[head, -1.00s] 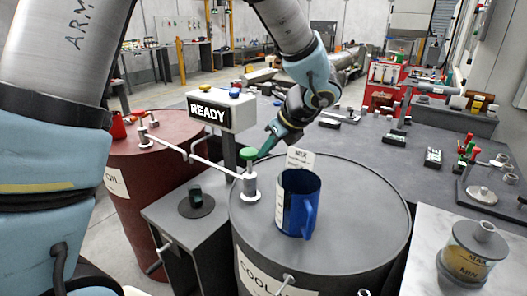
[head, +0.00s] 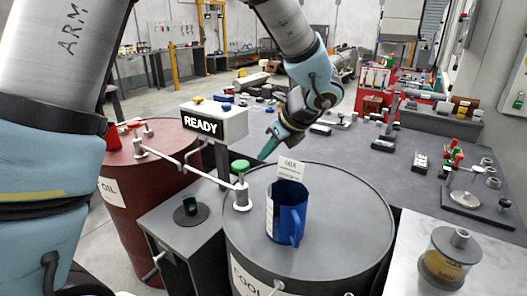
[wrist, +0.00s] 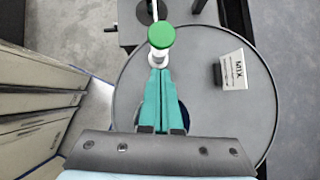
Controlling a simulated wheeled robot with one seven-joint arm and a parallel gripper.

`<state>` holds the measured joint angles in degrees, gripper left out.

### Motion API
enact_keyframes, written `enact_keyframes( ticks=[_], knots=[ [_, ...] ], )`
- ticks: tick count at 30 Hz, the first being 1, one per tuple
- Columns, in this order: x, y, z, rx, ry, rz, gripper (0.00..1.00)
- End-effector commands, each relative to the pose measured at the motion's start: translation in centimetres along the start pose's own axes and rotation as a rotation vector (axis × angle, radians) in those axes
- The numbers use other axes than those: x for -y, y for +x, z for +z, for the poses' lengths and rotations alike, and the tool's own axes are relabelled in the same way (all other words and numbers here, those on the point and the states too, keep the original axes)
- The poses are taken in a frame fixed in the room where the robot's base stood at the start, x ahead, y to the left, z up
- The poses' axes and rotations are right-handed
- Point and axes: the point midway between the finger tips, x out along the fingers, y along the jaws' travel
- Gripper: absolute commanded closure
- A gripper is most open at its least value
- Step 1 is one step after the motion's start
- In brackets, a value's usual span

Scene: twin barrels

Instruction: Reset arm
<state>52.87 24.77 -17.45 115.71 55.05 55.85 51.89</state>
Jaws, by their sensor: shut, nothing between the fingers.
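My gripper (head: 266,155) is shut and empty above the grey coolant barrel (head: 330,262), behind the green-topped valve in the head view. In the wrist view my teal fingers (wrist: 161,72) lie together, their tips close to the green knob (wrist: 161,36); I cannot tell the height gap. The green knob (head: 240,165) sits on a white post on the barrel lid. A blue mug (head: 287,212) stands upright on the lid. In the wrist view my fingers hide most of the mug.
A red oil barrel (head: 130,170) stands at the left. A READY sign box (head: 213,124) stands between the barrels. A small dark cup (head: 190,206) sits on the grey stand (head: 160,226). A yellow-banded jar (head: 447,258) stands at the right. A grey bench (head: 385,175) holds several tools behind.

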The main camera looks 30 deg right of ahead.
Motion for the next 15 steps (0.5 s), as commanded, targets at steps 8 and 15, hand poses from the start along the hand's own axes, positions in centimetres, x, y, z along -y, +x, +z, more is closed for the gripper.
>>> enact_keyframes(
  ticks=[8,15],
  knots=[
    [-0.6,0.5,0.4,-0.010,-0.033,0.013,1.00],
    [-10.5,6.2,4.3,-0.158,-0.628,0.213,1.00]
  ],
)
